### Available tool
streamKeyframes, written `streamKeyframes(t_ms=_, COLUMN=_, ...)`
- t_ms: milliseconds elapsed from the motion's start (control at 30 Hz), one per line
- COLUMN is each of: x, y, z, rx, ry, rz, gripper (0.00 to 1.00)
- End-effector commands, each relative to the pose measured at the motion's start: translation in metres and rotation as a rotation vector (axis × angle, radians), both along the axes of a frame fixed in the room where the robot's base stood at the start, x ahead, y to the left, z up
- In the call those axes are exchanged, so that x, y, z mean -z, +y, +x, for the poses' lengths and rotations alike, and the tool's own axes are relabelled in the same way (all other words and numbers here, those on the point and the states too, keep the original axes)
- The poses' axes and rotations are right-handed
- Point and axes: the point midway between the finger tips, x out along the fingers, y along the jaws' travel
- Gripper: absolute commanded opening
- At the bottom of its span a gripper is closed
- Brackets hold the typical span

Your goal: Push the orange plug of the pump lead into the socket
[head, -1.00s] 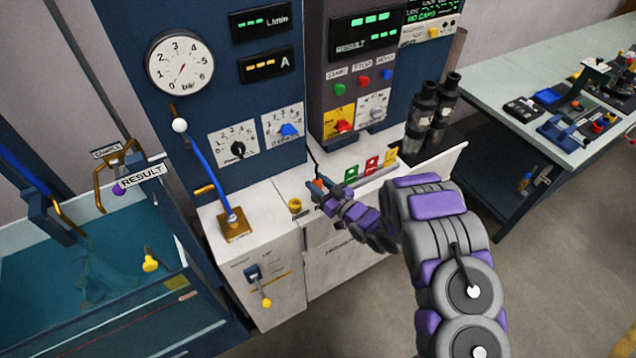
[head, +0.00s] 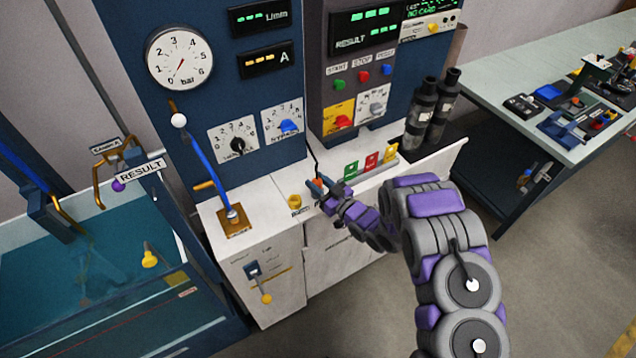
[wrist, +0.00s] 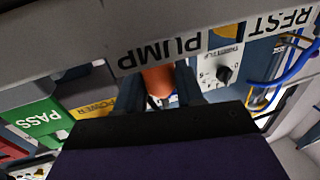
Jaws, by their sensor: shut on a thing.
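My gripper (head: 330,193) is over the front of the white bench top, shut on the orange plug (head: 317,183). A dark lead rises from the plug toward the console. In the wrist view the orange plug (wrist: 158,80) sits between my two dark fingers, and its upper part is hidden behind the light bench edge marked PUMP (wrist: 160,52). I cannot make out the socket, so I cannot tell whether the plug touches it or is in it.
A yellow cup-like part (head: 294,201) stands on the bench just left of my gripper. Green, red and yellow cards (head: 371,161) stand to the right, with dark cylinders (head: 422,115) beyond. A blue lever (head: 208,175) rises at the left, beside the water tank (head: 90,260).

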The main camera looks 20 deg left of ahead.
Motion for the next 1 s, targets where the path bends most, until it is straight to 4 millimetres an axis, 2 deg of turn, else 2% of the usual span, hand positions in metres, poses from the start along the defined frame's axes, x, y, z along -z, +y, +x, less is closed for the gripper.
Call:
streamKeyframes(t_ms=67, x=0.003, y=0.0, z=-0.001, rx=0.0, ry=0.005, rz=-0.004, gripper=0.41)
streamKeyframes(t_ms=333, x=0.001, y=0.0, z=-0.001, rx=0.0, ry=0.003, rz=-0.003, gripper=0.67)
streamKeyframes(t_ms=667, x=0.001, y=-0.005, z=-0.003, rx=0.001, ry=0.003, rz=-0.004, gripper=0.67)
streamKeyframes(t_ms=867, x=0.001, y=-0.031, z=-0.015, rx=0.003, ry=0.004, rz=-0.003, gripper=0.67)
streamKeyframes(t_ms=1000, x=0.003, y=-0.06, z=-0.029, rx=0.005, ry=0.006, rz=-0.006, gripper=0.67)
